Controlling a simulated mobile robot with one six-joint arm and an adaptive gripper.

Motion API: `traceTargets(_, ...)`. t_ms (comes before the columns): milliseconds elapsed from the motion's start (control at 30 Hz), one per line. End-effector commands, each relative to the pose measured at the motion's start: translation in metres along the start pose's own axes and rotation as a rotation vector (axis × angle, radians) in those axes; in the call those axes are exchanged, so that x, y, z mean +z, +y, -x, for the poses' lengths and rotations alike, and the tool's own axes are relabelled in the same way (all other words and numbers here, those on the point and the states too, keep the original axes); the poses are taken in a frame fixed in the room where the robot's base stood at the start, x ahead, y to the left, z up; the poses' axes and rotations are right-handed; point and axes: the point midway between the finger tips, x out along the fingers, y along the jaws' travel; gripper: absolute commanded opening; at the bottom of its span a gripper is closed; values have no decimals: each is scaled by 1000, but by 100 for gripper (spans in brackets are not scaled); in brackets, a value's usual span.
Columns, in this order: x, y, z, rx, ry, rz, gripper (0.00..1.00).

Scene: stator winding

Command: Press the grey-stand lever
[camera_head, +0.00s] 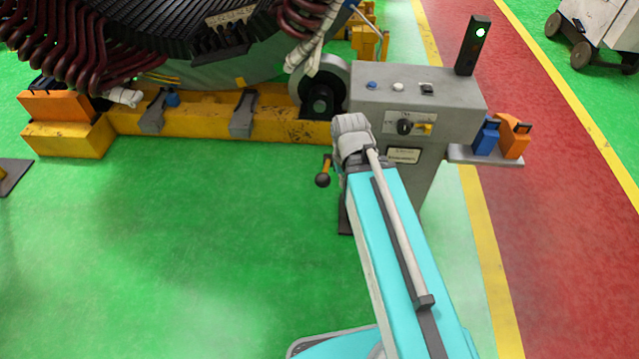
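The grey stand (455,95) is a boxy console in the upper middle right. A lever with a dark ball knob and an orange-yellow shaft (324,172) shows at its left side, just left of my arm's end. My teal arm reaches up from the bottom right, and its grey wrist overlaps the stand's front left edge. The wrist appears close to the lever in the picture, but I cannot tell whether they touch. The lever's mounting is partly hidden by my arm. My gripper's fingers do not show.
The stand has a black rotary knob (404,127), top buttons and a signal light (474,45) lit green. A side shelf (485,155) holds blue and orange items. A large wound stator (150,40) rests on a yellow frame (190,118) at left.

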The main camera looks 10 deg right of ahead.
Motion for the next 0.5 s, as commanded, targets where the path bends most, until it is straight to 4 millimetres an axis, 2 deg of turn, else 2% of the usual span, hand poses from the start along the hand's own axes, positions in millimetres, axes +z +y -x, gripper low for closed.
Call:
traceTargets(33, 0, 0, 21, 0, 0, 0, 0)
traceTargets(500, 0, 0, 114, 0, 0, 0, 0)
